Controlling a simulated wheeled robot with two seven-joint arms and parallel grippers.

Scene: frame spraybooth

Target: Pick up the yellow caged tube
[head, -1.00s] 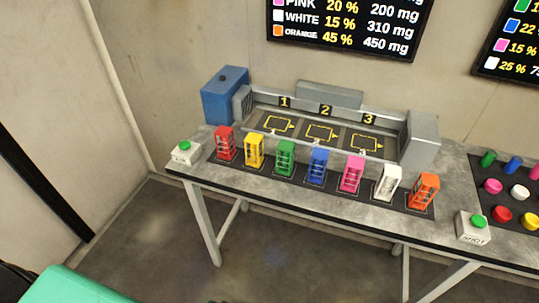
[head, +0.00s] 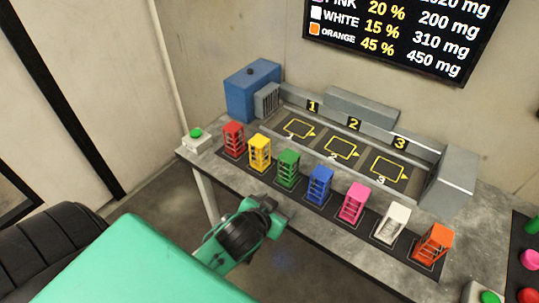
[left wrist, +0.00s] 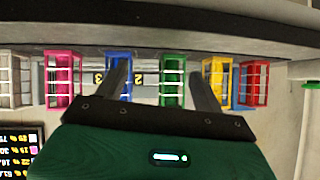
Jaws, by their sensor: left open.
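The yellow caged tube (head: 260,153) stands upright on the table's front strip, between the red caged tube (head: 234,139) and the green caged tube (head: 288,168). My left gripper (head: 268,208) is in front of the table edge, near the green and blue tubes, apart from the yellow one. In the left wrist view, which is upside down, the two fingers (left wrist: 160,72) are spread with nothing held. The green tube (left wrist: 172,75) shows between them, and the yellow tube (left wrist: 216,82) is just outside the right finger. My right gripper is not in view.
A blue tube (head: 319,185), pink tube (head: 353,203), white tube (head: 392,222) and orange tube (head: 433,246) continue the row rightward. Behind is a tray area with three marked places (head: 341,148). A green button box (head: 197,138) sits at the left corner.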

